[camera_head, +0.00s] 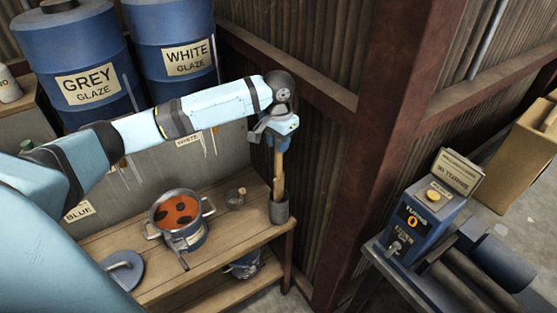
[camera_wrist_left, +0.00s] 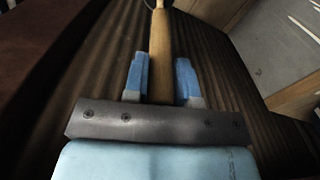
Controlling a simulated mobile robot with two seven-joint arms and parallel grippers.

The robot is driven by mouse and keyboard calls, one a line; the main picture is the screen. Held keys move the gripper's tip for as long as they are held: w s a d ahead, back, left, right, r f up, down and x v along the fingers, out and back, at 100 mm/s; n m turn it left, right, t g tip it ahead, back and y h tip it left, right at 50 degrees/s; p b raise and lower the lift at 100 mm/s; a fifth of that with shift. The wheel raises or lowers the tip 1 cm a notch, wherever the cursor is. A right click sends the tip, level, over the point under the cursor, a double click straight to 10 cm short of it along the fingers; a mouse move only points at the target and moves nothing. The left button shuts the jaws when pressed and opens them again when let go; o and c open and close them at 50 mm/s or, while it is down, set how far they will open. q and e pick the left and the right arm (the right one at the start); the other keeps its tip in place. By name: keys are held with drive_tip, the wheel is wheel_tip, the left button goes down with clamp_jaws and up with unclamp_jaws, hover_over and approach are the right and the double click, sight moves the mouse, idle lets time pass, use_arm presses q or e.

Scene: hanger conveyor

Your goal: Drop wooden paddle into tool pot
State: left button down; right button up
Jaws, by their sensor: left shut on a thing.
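The wooden paddle (camera_head: 278,174) hangs nearly upright below my left gripper (camera_head: 279,135) in the head view. The grey tool pot (camera_head: 279,208) stands at the right end of the wooden bench. The paddle's lower end meets the pot's mouth in the picture; how deep it is inside is hidden. In the left wrist view the paddle (camera_wrist_left: 160,48) runs between the two blue fingers of my left gripper (camera_wrist_left: 161,80), which is shut on it. My right gripper is in neither view.
A blue lid (camera_head: 122,268) lies at the left. Blue glaze drums (camera_head: 87,55) stand behind. A rusty post (camera_head: 375,150) rises right of the bench.

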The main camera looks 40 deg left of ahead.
sight(279, 160)
use_arm(q)
wheel_tip(279, 160, down, 6)
drive_tip(key=shift+r, duration=0.1)
drive_tip(key=shift+f, duration=0.35)
